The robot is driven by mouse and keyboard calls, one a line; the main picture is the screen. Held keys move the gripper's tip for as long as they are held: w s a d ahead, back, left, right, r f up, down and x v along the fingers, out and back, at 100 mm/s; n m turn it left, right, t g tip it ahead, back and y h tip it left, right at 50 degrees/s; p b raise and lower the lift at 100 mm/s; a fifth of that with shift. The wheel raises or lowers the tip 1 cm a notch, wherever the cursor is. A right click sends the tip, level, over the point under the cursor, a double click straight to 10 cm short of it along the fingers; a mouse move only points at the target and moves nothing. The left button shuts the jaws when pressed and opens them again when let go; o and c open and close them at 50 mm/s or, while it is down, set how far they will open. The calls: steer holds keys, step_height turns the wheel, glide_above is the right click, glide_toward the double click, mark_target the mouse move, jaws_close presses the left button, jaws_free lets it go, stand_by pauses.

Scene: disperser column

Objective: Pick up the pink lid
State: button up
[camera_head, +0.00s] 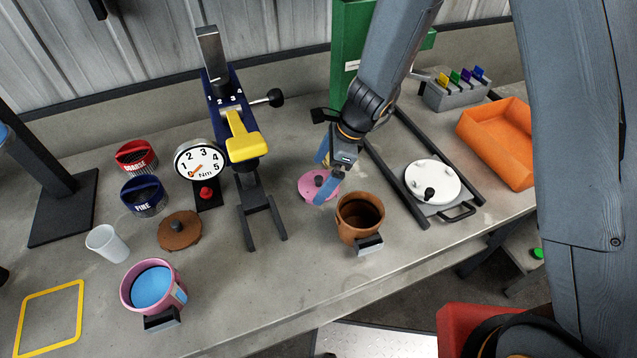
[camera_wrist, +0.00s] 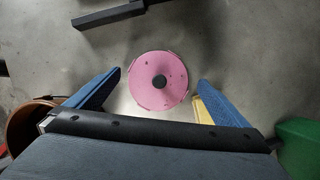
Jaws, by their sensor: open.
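The pink lid (camera_head: 313,188) is a flat round disc with a dark central knob, lying on the grey bench. In the wrist view the pink lid (camera_wrist: 160,93) lies below and just beyond the fingertips, with its knob near the middle of the picture. My gripper (camera_head: 323,176) is open, with blue fingers pointing down over the lid; one finger partly covers it in the head view. In the wrist view my gripper (camera_wrist: 158,86) has its fingers apart on the left and right sides of the lid. I see nothing between the fingers.
A brown pot (camera_head: 358,222) stands close to the lid on its near right. A dark stand (camera_head: 262,215) with a yellow handle is to the left. A railed tray with a white disc (camera_head: 434,178) is to the right. A pink pot (camera_head: 137,301) and brown lid (camera_head: 180,231) are farther left.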

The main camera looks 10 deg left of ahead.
steer(key=shift+x, duration=0.95)
steer(key=c, duration=1)
steer(key=shift+r, duration=0.1)
